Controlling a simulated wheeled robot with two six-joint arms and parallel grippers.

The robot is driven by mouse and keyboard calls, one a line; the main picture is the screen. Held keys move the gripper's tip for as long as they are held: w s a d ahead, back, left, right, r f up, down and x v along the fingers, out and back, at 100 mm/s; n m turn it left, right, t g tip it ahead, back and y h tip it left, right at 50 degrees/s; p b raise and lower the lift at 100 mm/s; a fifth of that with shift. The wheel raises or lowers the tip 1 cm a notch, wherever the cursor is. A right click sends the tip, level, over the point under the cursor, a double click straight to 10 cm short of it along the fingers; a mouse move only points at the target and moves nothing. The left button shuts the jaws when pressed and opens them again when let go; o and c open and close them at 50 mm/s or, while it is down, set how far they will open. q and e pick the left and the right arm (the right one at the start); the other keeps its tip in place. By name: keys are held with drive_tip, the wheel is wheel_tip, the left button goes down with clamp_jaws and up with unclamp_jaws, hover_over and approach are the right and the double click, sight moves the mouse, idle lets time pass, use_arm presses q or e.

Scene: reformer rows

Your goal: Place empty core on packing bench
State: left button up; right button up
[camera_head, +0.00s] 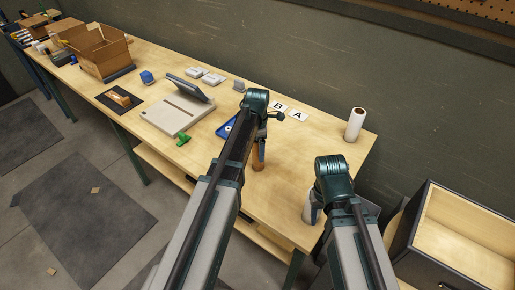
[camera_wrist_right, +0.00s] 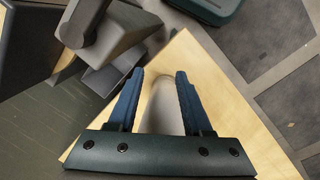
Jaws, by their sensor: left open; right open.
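The packing bench (camera_head: 290,185) has a pale wooden top and runs from the far left to the right. A brown cylinder (camera_head: 258,163), which looks like the bare cardboard core, stands upright on it. My left gripper (camera_head: 262,143) is open just above and at this core; the arm hides part of it. My right gripper (camera_head: 312,207) is open at the bench's near right corner. A pale cylinder (camera_wrist_right: 163,108) shows between its blue fingers in the right wrist view, with gaps beside it. Its lower part is hidden by the gripper body.
A white roll (camera_head: 355,124) stands at the bench's right back. Cards A (camera_head: 297,116) and B (camera_head: 279,107), a blue tray (camera_head: 224,128), a green tool (camera_head: 183,139) and a grey screen device (camera_head: 178,108) lie leftward. An open drawer (camera_head: 462,235) is at right.

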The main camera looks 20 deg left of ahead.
use_arm(q)
wheel_tip(320, 180, up, 12)
drive_tip(key=p, duration=1.2)
drive_tip(key=s+d+m, duration=0.7)
drive_tip(key=s+m, duration=0.4)
drive_tip(key=m, duration=0.3)
drive_tip(key=s+d+m+y, duration=0.1)
drive_tip(key=s+d+m, duration=0.6)
drive_tip(key=m, duration=0.8)
drive_tip(key=s, duration=0.3)
drive_tip(key=shift+s+d, duration=0.2)
drive_tip(key=shift+s, duration=0.15)
drive_tip(key=shift+b, duration=0.3)
wheel_tip(320, 180, down, 3)
drive_tip(key=b, duration=0.3)
drive_tip(key=shift+f, duration=0.15)
